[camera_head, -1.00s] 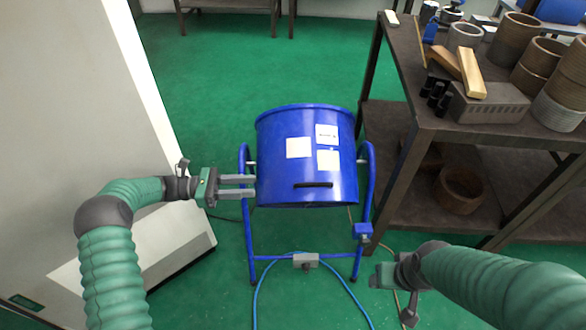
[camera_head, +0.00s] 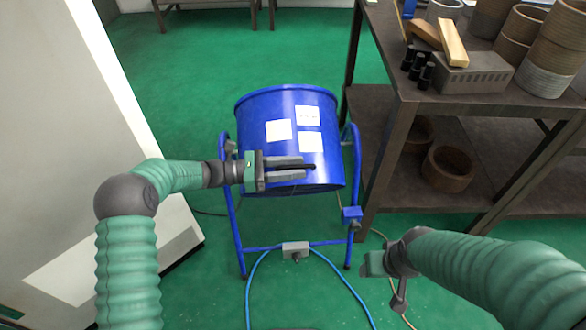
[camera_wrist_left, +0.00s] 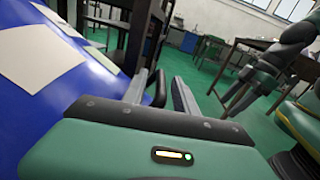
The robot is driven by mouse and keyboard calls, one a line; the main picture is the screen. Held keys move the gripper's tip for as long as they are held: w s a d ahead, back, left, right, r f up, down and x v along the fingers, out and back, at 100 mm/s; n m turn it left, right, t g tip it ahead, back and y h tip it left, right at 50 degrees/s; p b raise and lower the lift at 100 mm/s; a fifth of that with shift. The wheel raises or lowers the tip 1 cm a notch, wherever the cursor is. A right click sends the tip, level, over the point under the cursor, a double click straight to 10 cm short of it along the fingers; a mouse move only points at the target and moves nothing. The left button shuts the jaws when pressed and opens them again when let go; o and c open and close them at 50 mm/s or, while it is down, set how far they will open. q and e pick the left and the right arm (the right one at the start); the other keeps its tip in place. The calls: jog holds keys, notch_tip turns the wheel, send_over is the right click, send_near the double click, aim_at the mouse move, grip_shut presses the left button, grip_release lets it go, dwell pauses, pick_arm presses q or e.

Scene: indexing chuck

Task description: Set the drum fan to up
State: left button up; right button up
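The blue drum fan (camera_head: 258,115) hangs in a blue tubular stand on the floor, with several white labels on its side. A dark handle (camera_head: 311,167) sits low on the drum's near side, partly hidden by my left gripper. My left gripper (camera_head: 303,168) is at the handle, its two fingers apart. In the left wrist view the handle (camera_wrist_left: 158,88) shows between the spread fingers (camera_wrist_left: 162,88), close to the left one; contact is unclear. My right gripper (camera_head: 370,264) is right of the stand, low and away from the drum; its fingers are not clearly seen.
A dark metal workbench (camera_head: 398,95) with rings and blocks stands close on the right. A white cabinet (camera_head: 60,110) stands on the left. A blue cable (camera_head: 345,285) lies before the stand. Green floor is free behind the drum.

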pick_arm(q)
jog(key=shift+a, duration=0.25)
jog(key=c, duration=0.4)
grip_shut()
jog(key=shift+d, duration=0.1)
dwell(0.6)
